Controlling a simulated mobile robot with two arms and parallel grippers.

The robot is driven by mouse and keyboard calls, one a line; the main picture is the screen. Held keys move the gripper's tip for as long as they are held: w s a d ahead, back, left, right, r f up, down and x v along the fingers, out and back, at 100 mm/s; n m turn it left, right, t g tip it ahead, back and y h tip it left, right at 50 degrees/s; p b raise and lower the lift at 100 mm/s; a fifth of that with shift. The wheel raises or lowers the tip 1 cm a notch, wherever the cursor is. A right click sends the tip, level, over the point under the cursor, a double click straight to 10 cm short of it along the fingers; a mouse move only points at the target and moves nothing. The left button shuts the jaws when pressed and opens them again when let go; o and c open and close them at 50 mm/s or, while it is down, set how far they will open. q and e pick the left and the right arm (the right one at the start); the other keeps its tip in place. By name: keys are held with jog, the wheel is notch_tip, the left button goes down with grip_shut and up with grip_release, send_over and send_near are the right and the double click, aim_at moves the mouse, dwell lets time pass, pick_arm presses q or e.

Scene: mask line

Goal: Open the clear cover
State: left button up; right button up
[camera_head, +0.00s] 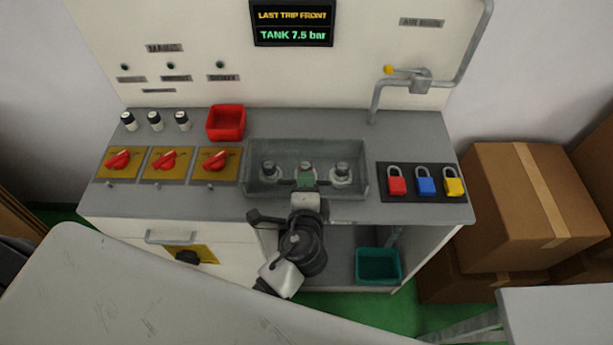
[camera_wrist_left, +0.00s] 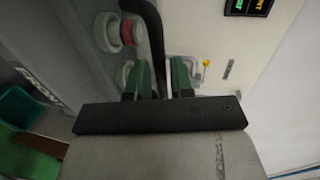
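The clear cover (camera_head: 262,150) is a see-through box lying shut over several round fittings on the grey counter. My left gripper (camera_head: 306,180) is at the middle of its front side, seen from above. In the left wrist view, the two green fingertips (camera_wrist_left: 161,78) stand apart on either side of a dark bar, which looks like the cover's front edge or handle. I see a gap beside the bar and no clear grip on it. Round fittings (camera_wrist_left: 107,32), one with red on it, show left of the bar. My right gripper is out of view.
Red-knob switches (camera_head: 165,160) and a red bin (camera_head: 226,122) are left of the cover; coloured padlocks (camera_head: 426,186) are right of it. A teal bin (camera_head: 378,266) stands in the open shelf below. Cardboard boxes (camera_head: 530,205) stand at right. A pale table (camera_head: 150,290) fills the lower left.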

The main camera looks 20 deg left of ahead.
pick_arm(q)
jog(key=shift+w+a+f, duration=0.1)
jog(key=shift+w+a, duration=0.05)
jog(key=shift+w, duration=0.3)
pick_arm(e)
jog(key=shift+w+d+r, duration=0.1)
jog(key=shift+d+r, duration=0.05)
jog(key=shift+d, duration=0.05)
pick_arm(q)
grip_shut()
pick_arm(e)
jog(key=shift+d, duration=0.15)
pick_arm(q)
jog(key=shift+w, duration=0.1)
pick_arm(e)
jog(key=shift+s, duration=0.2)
